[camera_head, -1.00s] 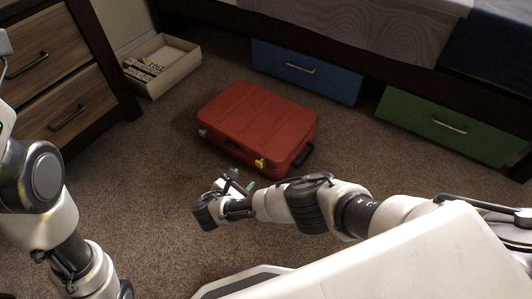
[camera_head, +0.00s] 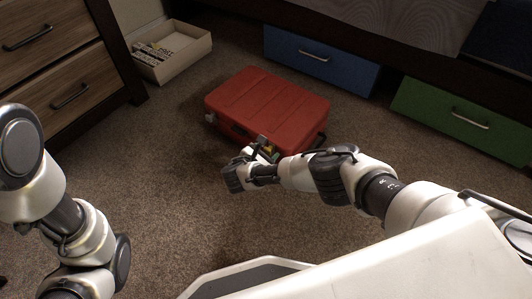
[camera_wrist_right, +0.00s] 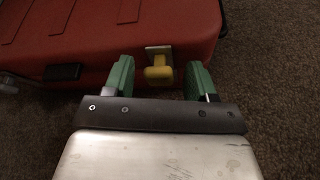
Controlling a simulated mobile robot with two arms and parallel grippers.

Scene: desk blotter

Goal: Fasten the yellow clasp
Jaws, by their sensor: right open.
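A red suitcase (camera_head: 265,98) lies flat on the carpet; it also shows in the right wrist view (camera_wrist_right: 110,55). The yellow clasp (camera_wrist_right: 157,73) is on its near side, below a small silver plate. In the head view the clasp is largely hidden by my right gripper (camera_head: 265,150). In the right wrist view, my right gripper (camera_wrist_right: 159,77) is open, with its green fingers on either side of the clasp in the picture. I cannot tell whether they touch it. My left arm is at the left of the head view; its gripper is out of frame.
A wooden drawer unit (camera_head: 50,60) stands at left, and an open box (camera_head: 172,52) behind. Blue (camera_head: 318,62) and green (camera_head: 460,115) drawers line the back. Carpet is free in front.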

